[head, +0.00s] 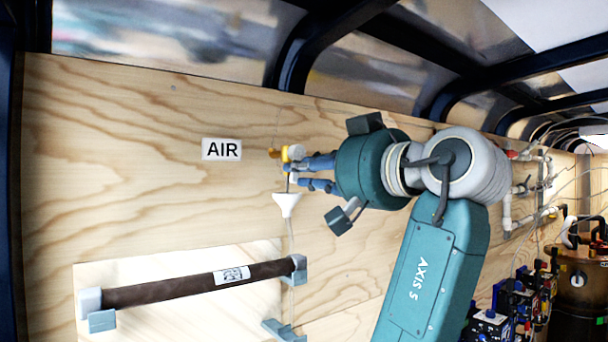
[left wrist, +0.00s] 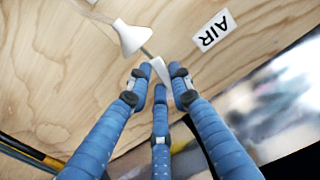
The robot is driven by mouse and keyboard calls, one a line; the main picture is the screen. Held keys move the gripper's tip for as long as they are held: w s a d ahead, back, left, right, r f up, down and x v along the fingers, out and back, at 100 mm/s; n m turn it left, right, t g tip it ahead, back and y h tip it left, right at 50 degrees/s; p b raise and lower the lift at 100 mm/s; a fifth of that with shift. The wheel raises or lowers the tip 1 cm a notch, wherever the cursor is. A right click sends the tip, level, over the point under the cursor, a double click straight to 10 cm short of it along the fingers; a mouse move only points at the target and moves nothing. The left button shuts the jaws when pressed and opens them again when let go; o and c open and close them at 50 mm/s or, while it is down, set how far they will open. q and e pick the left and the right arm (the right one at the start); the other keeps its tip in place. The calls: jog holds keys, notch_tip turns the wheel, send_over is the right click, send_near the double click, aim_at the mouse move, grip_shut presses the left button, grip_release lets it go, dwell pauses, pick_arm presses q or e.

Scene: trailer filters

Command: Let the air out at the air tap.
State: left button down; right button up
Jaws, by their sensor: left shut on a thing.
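The air tap (head: 286,153), small with yellow and white parts, is on the plywood wall just right of the AIR label (head: 222,149). A white funnel (head: 286,203) hangs below it, with a thin tube running down. My left gripper (head: 308,172) reaches the tap from the right, its blue fingers shut on it. In the left wrist view, the three fingers (left wrist: 160,88) close around a white part of the tap (left wrist: 159,70), with the funnel (left wrist: 132,38) and the label (left wrist: 214,31) beyond. The fingers partly hide the tap. My right gripper is not in view.
A dark brown tube (head: 200,284) lies in grey holders on a pale board low on the wall. Pipes with valves (head: 522,188), small coloured units (head: 500,315) and a brown tank (head: 582,285) stand at the right. Dark frame ribs run overhead. The wall left of the label is clear.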

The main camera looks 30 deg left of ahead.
pick_arm(q)
jog(key=shift+n, duration=0.3)
jog(key=c, duration=1.5)
grip_release()
jog(key=shift+w, duration=0.1)
jog(key=shift+c, duration=0.2)
jog(key=shift+d, duration=0.1)
jog(key=v, duration=1.1)
jog(key=shift+s+d, duration=0.2)
jog(key=shift+d, duration=0.15)
